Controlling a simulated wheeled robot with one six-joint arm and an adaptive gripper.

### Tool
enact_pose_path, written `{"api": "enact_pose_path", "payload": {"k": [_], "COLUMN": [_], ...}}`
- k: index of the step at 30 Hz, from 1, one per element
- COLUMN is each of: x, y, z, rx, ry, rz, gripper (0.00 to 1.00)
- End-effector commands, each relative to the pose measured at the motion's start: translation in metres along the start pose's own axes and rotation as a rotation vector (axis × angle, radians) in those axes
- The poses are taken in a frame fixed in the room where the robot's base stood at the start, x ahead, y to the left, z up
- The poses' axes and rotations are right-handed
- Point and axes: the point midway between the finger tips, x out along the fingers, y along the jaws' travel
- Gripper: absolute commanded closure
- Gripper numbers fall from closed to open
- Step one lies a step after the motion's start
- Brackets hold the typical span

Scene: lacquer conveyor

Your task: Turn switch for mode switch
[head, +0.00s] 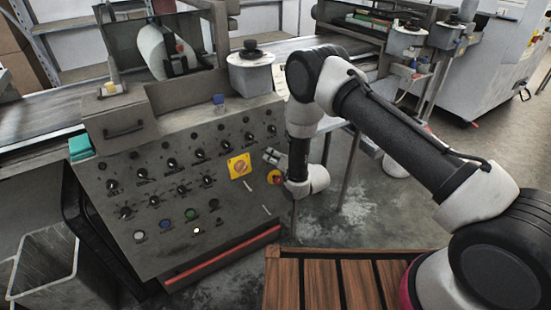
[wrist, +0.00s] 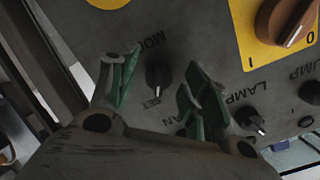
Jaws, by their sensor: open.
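The mode switch (wrist: 158,76) is a small black knob on the grey panel, with "MOD…" lettering above it and "SET" below it, in the wrist view. My gripper (wrist: 157,68) is open, with green-padded fingers on either side of the knob. The fingers appear apart from the knob; how deep they reach along it I cannot tell. In the head view my gripper (head: 268,156) is at the right edge of the control panel (head: 150,255), right of the yellow rotary switch. The mode switch cannot be made out there.
The yellow-plated rotary switch (head: 239,166) and a round yellow control (head: 274,177) are close to my gripper. A black knob by the "LAMP" lettering (wrist: 251,121) is near the right finger. Several other knobs and buttons cover the panel. A wooden slatted surface (head: 318,285) lies below.

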Motion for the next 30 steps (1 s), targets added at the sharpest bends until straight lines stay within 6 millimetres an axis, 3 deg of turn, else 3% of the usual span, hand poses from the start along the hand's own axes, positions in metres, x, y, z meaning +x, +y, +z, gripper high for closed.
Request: {"api": "enact_pose_path", "payload": {"k": [1,9,20,30], "x": [-0.0001,-0.0002,-0.0003,-0.0002], "y": [0.0000,-0.0001,0.0001,0.0001], "z": [0.0000,-0.0001,0.0000,0.0005], "rx": [0.000,0.000,-0.046,-0.277], "ry": [0.000,0.000,0.003,0.017], "rz": [0.000,0.000,0.005,0.028], "gripper": [0.52,0.97,0.97,0.97]}}
